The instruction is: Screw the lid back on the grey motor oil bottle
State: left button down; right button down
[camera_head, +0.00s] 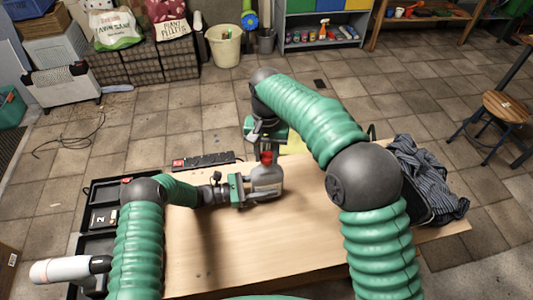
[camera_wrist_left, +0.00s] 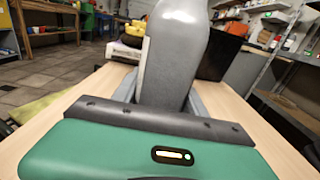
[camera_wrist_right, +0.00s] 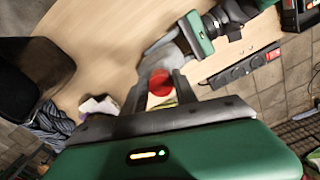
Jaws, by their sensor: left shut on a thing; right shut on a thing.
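The grey motor oil bottle (camera_head: 267,181) stands upright over the wooden table. My left gripper (camera_head: 252,190) is shut on its body from the left. The bottle fills the space between the fingers in the left wrist view (camera_wrist_left: 175,50). The red lid (camera_head: 266,158) is at the bottle's top. My right gripper (camera_head: 267,150) is above the bottle, shut on the lid. The lid shows between its fingers in the right wrist view (camera_wrist_right: 160,82), in line with the bottle (camera_wrist_right: 162,57). I cannot tell whether the lid is seated on the neck, or whether the bottle touches the table.
The wooden table (camera_head: 240,240) is clear in front of the bottle. A black power strip (camera_head: 203,160) lies at the back left edge. A black toolbox (camera_head: 97,247) is on the left, with a white cylinder (camera_head: 68,269) nearby. A striped cloth (camera_head: 430,180) lies on the right.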

jog(key=shift+f, duration=0.55)
jog(key=m, duration=0.5)
jog(key=shift+a, duration=0.2)
jog(key=m, duration=0.3)
jog(key=shift+w+a+m, duration=0.1)
jog(key=shift+m, duration=0.2)
jog(key=m, duration=0.6)
jog(key=shift+w+a, duration=0.15)
jog(key=shift+w, duration=0.05)
jog(key=m, duration=0.4)
jog(key=shift+w+m, duration=0.15)
jog(key=shift+m, duration=0.25)
jog(key=c, duration=1)
grip_release()
